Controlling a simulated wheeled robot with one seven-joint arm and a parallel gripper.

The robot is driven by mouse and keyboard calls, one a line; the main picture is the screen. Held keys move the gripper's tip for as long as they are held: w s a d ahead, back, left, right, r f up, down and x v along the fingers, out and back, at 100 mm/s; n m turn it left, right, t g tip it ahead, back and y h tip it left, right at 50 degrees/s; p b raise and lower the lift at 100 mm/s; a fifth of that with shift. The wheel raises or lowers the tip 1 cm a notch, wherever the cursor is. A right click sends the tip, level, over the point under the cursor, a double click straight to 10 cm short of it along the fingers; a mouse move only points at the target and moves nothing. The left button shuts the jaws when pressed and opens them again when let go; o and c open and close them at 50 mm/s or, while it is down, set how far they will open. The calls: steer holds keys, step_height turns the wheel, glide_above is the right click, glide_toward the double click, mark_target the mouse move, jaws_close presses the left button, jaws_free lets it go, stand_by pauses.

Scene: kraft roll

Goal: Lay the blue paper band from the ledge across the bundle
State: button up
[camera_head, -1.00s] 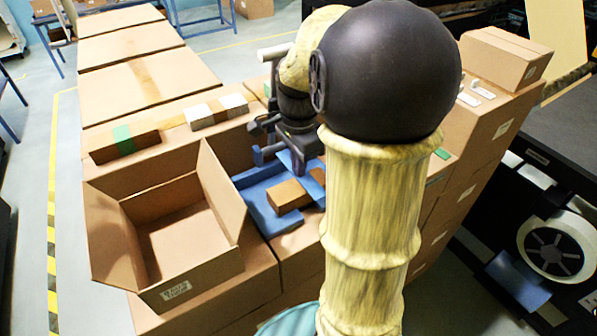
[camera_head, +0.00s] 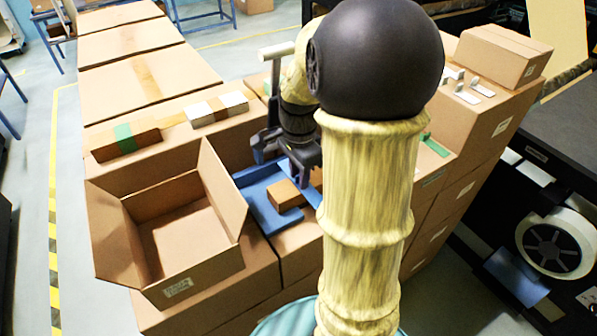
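My gripper (camera_head: 300,172) hangs over the far side of this tray, pointing down, just above and behind the bundle. A narrow blue piece (camera_head: 309,196) shows below the gripper, beside the bundle. I cannot tell whether it is the paper band or part of the tray. My arm hides the right end of the bundle and tray. The fingertips are small and dark, and their gap is not clear.
An open carton (camera_head: 187,220) stands left of the tray, its flap rising close to it. Behind are a brown bundle with a green band (camera_head: 124,142) and a white one with a brown band (camera_head: 217,108). Small white pieces (camera_head: 468,96) and a closed box (camera_head: 502,54) sit at right.

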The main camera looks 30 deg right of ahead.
steer(key=shift+r, duration=0.1)
step_height(320, 180, up, 12)
steer(key=b, duration=0.1)
stand_by(0.4)
steer(key=shift+w, duration=0.1)
stand_by(0.6)
